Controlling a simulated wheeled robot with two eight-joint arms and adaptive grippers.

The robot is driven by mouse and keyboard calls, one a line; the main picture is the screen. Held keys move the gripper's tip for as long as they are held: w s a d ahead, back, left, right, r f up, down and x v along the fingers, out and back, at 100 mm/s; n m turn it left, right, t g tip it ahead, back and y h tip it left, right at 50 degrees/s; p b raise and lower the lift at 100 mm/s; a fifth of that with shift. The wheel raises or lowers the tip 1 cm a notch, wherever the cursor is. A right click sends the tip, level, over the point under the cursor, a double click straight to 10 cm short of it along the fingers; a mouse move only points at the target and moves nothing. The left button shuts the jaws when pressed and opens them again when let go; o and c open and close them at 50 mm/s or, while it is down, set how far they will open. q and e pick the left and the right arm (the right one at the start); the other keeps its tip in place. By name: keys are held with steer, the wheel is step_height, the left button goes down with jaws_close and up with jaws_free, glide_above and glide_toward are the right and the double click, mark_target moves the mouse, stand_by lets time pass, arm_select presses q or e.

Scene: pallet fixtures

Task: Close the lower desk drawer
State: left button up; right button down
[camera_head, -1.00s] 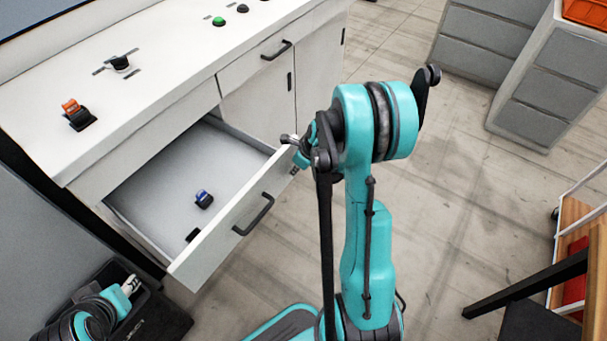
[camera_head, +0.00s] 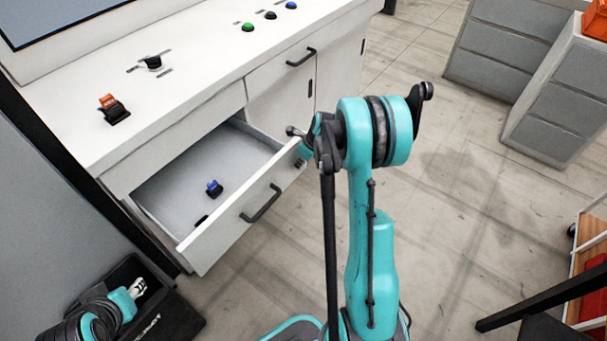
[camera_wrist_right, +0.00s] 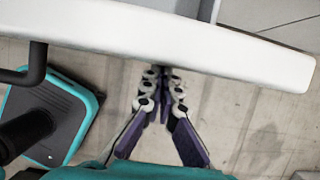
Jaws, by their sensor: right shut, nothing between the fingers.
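The open white desk drawer (camera_head: 235,228) sticks out of the white cabinet in the head view, with a dark bar handle (camera_head: 262,203) on its front. A small blue-and-black object (camera_head: 214,188) lies inside it. My right gripper (camera_head: 300,150) is at the right end of the drawer front, partly hidden by my own arm. In the right wrist view my right gripper (camera_wrist_right: 163,72) is shut and empty, its tips at the edge of the drawer front (camera_wrist_right: 190,45). I cannot tell if they touch.
The desk top (camera_head: 190,60) holds an orange-and-black switch (camera_head: 114,109), a black knob (camera_head: 153,62) and several buttons. Grey drawer cabinets (camera_head: 505,50) stand at the back right. A shelf cart (camera_head: 590,260) is at the right edge. Floor between them is clear.

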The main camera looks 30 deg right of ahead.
steer(key=w, duration=0.1)
steer(key=w+a, duration=0.1)
steer(key=w, duration=0.1)
steer(key=w+a, duration=0.1)
steer(key=w, duration=0.1)
arm_select(q)
steer(key=shift+a+r+p, duration=0.4)
steer(key=shift+a+r, duration=0.05)
arm_select(e)
glide_above(256, 150)
steer(key=shift+w, duration=0.2)
